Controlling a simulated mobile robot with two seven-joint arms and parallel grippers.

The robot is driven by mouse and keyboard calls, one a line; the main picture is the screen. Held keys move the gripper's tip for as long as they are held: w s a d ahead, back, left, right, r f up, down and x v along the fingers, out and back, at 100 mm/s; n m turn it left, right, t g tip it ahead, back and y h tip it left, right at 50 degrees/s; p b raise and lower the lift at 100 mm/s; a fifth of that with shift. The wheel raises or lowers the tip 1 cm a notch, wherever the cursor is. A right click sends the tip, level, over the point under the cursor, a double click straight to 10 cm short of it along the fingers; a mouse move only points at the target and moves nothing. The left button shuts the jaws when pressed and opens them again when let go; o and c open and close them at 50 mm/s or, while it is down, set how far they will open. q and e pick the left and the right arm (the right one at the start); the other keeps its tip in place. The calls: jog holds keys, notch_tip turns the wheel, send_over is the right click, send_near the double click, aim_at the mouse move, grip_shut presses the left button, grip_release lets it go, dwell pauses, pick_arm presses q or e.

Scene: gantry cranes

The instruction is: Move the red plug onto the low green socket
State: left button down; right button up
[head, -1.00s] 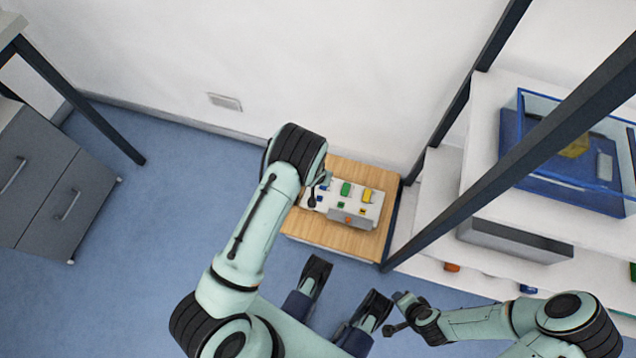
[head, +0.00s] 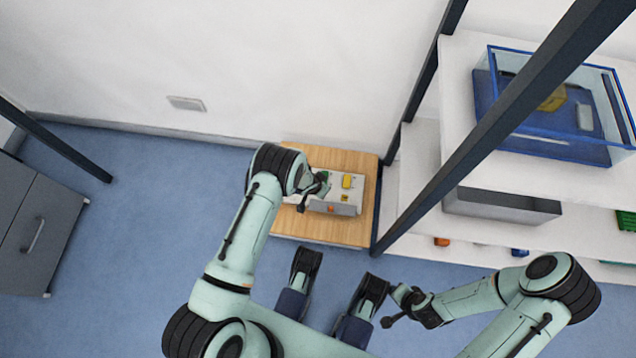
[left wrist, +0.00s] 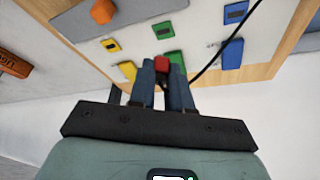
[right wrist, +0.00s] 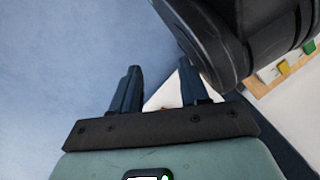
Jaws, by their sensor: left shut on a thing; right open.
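My left gripper (left wrist: 163,88) is shut on the red plug (left wrist: 162,64), whose red top shows between the fingers in the left wrist view. It is over the white socket board (head: 330,206). A small flat green socket (left wrist: 162,30) lies apart from the plug, further up that view. A larger green block (left wrist: 175,58) is right beside the plug and partly hidden by it and the fingers. I cannot tell whether the plug touches anything beneath. In the head view the arm hides the board's left part. My right gripper (right wrist: 158,88) is open and empty, away from the board.
The board has blue sockets (left wrist: 234,12) and yellow sockets (left wrist: 110,45), and an orange piece (left wrist: 103,11). A black cord (left wrist: 215,57) crosses it. It rests on a wooden top (head: 358,166). A shelf rack post (head: 480,128) and a glass tank (head: 548,140) stand right.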

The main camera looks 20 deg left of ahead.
pick_arm(q)
notch_tip(320, 180, down, 4)
jog(key=shift+r+b, duration=0.25)
jog(key=shift+b, duration=0.8)
jog(key=shift+f+b, duration=0.4)
jog(key=shift+f, duration=0.05)
pick_arm(e)
jog(key=s+f+g, duration=0.2)
jog(key=s+f, duration=0.2)
jog(key=s, duration=0.2)
jog(key=shift+d, duration=0.4)
jog(key=shift+s, duration=0.1)
pick_arm(q)
jog(key=shift+f+b, duration=0.3)
jog(key=shift+b, duration=0.2)
pick_arm(e)
jog(key=shift+f, duration=0.35)
pick_arm(q)
jog(key=c, duration=0.5)
grip_release()
jog(key=shift+r, duration=0.1)
pick_arm(e)
jog(key=shift+r, duration=0.1)
pick_arm(q)
jog(key=shift+r+p, duration=2.4)
jog(key=shift+r, duration=1)
pick_arm(e)
jog(key=shift+s+r, duration=0.15)
jog(key=shift+r, duration=1.9)
